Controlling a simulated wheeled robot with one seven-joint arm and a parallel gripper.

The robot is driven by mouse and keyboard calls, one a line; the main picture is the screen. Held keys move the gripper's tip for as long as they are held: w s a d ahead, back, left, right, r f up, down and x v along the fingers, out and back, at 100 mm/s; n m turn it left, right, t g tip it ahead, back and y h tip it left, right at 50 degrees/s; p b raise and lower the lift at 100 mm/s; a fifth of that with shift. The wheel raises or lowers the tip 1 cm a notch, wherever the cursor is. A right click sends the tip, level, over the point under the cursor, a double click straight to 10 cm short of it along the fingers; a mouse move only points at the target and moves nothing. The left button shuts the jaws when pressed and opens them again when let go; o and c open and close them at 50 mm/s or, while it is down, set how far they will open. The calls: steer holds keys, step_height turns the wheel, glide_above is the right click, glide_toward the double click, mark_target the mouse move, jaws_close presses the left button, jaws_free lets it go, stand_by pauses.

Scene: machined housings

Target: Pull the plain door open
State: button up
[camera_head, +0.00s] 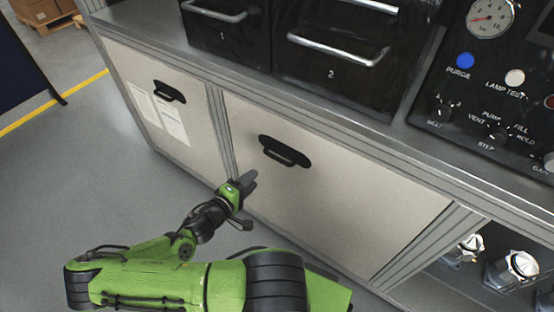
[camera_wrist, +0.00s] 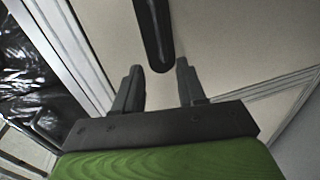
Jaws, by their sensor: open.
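The plain door (camera_head: 350,199) is a beige panel without papers, and it looks shut. It carries a black recessed pull handle (camera_head: 285,151) near its upper left. My gripper (camera_head: 251,180) is open in front of the door's left part, below and to the left of the handle in the head view. In the wrist view, the handle (camera_wrist: 153,35) lies ahead, with its near end in line with the gap between the two fingertips (camera_wrist: 158,67). The fingers hold nothing. The wrist view does not clearly show the distance to the handle.
A second door (camera_head: 190,98) with papers and its own black handle is to the left. Black drawers (camera_head: 340,75) and a control panel (camera_head: 492,110) sit on the bench above. An open shelf with metal housings (camera_head: 512,270) is at the right. Grey floor is clear at left.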

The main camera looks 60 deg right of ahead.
mark_target(277, 158)
steer(key=b+x, duration=0.1)
steer(key=x, duration=1.3)
steer(key=shift+s+d+f+b, duration=0.1)
steer(key=shift+d+f+b, duration=0.05)
steer(key=shift+d+b, duration=0.2)
jaws_close()
